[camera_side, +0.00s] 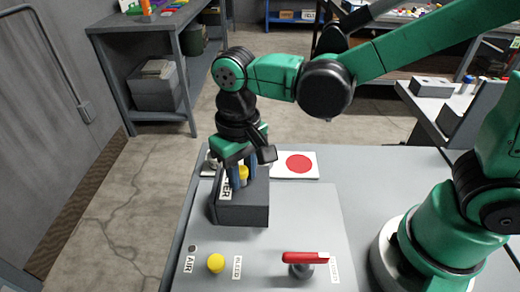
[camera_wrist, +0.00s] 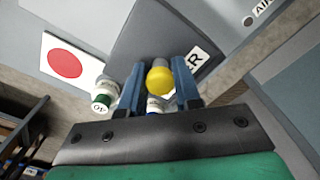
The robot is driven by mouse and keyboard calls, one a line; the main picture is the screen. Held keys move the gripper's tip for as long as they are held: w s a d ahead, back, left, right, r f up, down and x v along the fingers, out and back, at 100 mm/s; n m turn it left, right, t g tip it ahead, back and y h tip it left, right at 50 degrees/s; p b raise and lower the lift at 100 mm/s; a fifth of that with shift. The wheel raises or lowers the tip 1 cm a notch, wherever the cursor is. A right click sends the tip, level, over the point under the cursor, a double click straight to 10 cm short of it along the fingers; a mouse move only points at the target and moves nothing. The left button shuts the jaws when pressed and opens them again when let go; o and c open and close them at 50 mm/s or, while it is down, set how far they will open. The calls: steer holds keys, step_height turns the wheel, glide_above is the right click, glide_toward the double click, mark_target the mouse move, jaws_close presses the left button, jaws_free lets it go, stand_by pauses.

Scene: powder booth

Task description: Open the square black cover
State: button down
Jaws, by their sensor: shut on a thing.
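The square black cover (camera_side: 248,192) sits on the dark box (camera_side: 243,215) on the grey bench, with a partly hidden label ending in "ER". In the wrist view the cover (camera_wrist: 150,35) is a dark square plate. A yellow knob (camera_side: 243,174) stands on it and also shows in the wrist view (camera_wrist: 160,80). My gripper (camera_side: 240,180) points down at the cover, its two blue fingers on either side of the knob and shut on it. In the wrist view my gripper (camera_wrist: 158,85) hides part of the cover. I cannot tell whether the cover is raised at all.
A white card with a red disc (camera_side: 299,164) lies behind the box. A small white container (camera_wrist: 104,97) stands beside it. A second yellow knob (camera_side: 216,263) and a red-handled lever (camera_side: 305,258) are at the front of the panel. The panel between them and the box is clear.

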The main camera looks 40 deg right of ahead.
stand_by(0.6)
steer(key=s+d, duration=0.5)
steer(key=d, duration=0.1)
steer(key=shift+s, duration=0.4)
steer(key=c, duration=0.6)
jaws_free()
steer(key=shift+a, duration=0.1)
steer(key=shift+r, duration=2.8)
